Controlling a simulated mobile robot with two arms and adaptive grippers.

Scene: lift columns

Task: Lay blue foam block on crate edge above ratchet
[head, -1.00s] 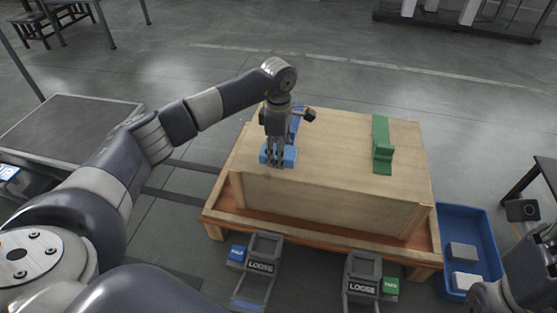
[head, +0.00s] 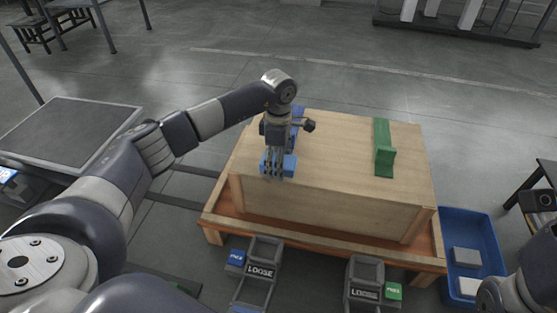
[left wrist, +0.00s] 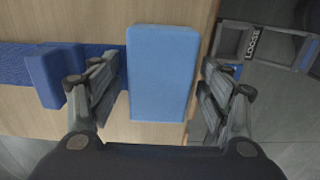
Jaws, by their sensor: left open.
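The blue foam block (left wrist: 162,72) lies flat on the wooden crate (left wrist: 110,12) along its edge, on the near left side in the head view (head: 289,166). My left gripper (head: 275,170) is over it, fingers down. In the left wrist view my left gripper's fingers (left wrist: 160,95) stand apart on both sides of the block, with a gap at its left side. The left ratchet (head: 262,258), marked LOOSE, is on the floor side below this edge; it also shows in the left wrist view (left wrist: 252,45). My right gripper's fingers are out of view.
A blue strap (left wrist: 14,62) with a small upright blue piece (left wrist: 45,78) crosses the crate. A second ratchet (head: 365,278) is near right. A blue bin (head: 482,225) holds grey blocks.

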